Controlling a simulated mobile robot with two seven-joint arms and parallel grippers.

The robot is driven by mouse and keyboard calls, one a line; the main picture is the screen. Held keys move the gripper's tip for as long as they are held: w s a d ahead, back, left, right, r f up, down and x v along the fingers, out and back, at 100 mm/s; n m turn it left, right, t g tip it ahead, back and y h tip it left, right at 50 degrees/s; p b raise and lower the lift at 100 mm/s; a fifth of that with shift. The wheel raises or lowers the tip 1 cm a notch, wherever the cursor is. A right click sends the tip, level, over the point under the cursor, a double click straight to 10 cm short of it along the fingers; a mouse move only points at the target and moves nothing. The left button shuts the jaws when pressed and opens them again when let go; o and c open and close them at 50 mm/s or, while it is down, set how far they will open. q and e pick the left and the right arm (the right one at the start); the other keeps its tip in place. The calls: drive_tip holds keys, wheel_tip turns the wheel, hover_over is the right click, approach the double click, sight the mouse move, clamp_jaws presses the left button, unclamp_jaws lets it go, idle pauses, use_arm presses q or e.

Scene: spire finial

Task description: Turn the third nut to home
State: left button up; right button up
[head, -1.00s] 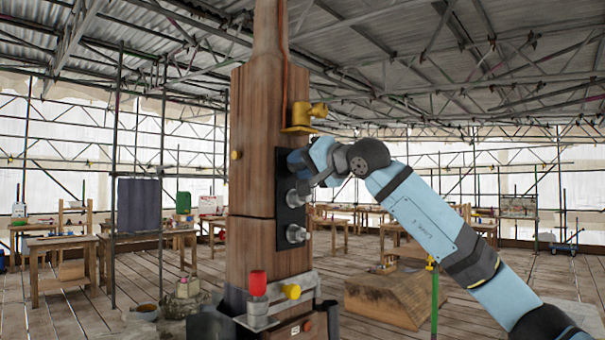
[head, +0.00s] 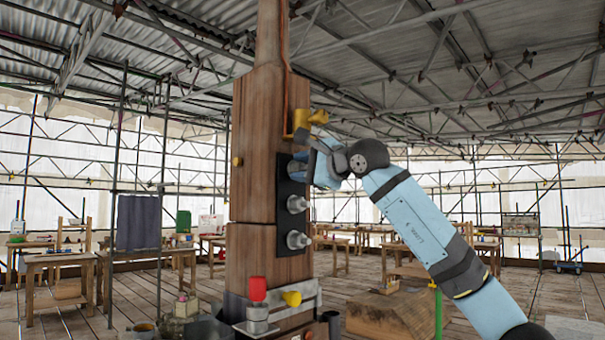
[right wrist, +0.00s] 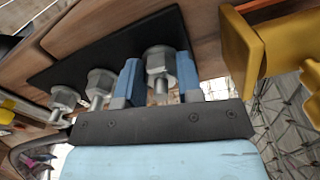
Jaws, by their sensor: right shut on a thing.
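A dark plate (head: 283,216) on the side of the wooden post carries a column of three grey hex nuts. My right gripper (head: 306,166) is at the top nut, beside the yellow bracket. In the right wrist view, my right gripper (right wrist: 158,84) has its two blue fingers on either side of this nut (right wrist: 160,60), shut on it, and the nut's stud end shows between them. The middle nut (head: 297,204) and the bottom nut (head: 298,240) are free of the gripper. My left gripper is not in view.
The yellow bracket (head: 305,120) juts from the post just above the gripped nut and is close to the fingers in the wrist view (right wrist: 242,50). A metal shelf (head: 285,311) with a red-capped part (head: 258,289) is lower on the post. Workbenches stand farther back.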

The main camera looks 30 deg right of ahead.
drive_tip(key=m+b, duration=0.1)
drive_tip(key=m, duration=0.3)
drive_tip(key=shift+m, duration=0.3)
drive_tip(key=m, duration=0.3)
drive_tip(key=shift+d+r+b, duration=0.1)
drive_tip(key=shift+b, duration=0.25)
drive_tip(key=shift+m, duration=1.5)
drive_tip(key=shift+r+b, duration=0.1)
drive_tip(key=shift+b, duration=0.2)
drive_tip(key=o, duration=0.9)
